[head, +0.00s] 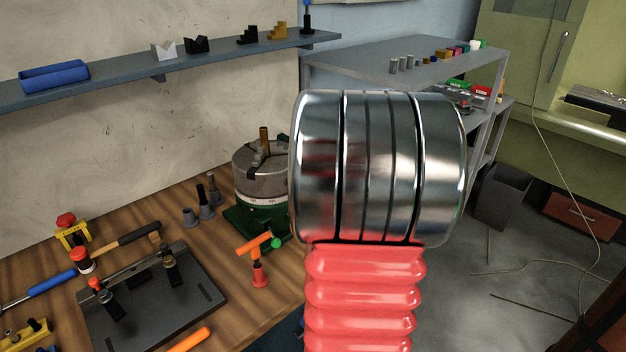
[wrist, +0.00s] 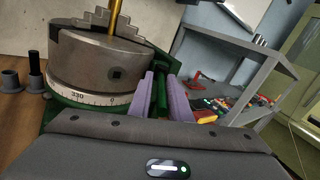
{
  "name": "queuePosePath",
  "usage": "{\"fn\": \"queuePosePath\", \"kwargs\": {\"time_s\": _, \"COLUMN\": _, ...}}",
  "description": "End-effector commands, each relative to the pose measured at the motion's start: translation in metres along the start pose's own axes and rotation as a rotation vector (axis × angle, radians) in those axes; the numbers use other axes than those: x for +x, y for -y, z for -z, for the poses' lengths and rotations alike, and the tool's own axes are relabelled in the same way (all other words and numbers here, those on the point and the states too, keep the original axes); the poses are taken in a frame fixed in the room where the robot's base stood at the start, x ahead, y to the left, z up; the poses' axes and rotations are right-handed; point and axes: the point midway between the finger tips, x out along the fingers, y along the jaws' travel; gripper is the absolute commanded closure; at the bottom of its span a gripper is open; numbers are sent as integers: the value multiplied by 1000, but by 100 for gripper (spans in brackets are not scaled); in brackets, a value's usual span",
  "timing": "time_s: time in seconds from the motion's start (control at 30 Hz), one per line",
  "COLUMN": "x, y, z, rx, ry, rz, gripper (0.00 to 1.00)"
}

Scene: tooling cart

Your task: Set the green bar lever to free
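The green bar lever (wrist: 161,95) shows in the wrist view as a narrow upright green bar, just right of the round chuck on its rotary table (wrist: 103,62). My gripper (wrist: 162,96) has its two lilac fingers on either side of the bar, with almost no gap, and looks shut on it. The lower end of the bar is hidden by the gripper body. In the head view my arm covers the gripper and the lever; the rotary table (head: 262,187) with its green base stands left of my arm.
On the wooden bench an orange T-handle (head: 254,247) with a green ball behind it stands before the table's base. A dark fixture plate (head: 150,300), a hammer (head: 125,238) and grey sockets (head: 190,216) lie left. A grey shelf unit (head: 400,58) stands behind right.

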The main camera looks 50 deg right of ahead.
Motion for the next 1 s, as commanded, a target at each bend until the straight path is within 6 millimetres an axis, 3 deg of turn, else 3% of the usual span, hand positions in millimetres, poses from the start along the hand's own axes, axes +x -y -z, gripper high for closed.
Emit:
{"fn": "queuePosePath", "kwargs": {"time_s": 0.13, "x": 0, "y": 0, "z": 0, "rx": 0, "ry": 0, "rz": -1, "gripper": 72}}
{"fn": "queuePosePath", "kwargs": {"time_s": 0.57, "x": 0, "y": 0, "z": -6, "rx": -1, "ry": 3, "rz": -3, "gripper": 72}}
{"fn": "queuePosePath", "kwargs": {"time_s": 1.0, "x": 0, "y": 8, "z": -50, "rx": -1, "ry": 5, "rz": -2, "gripper": 72}}
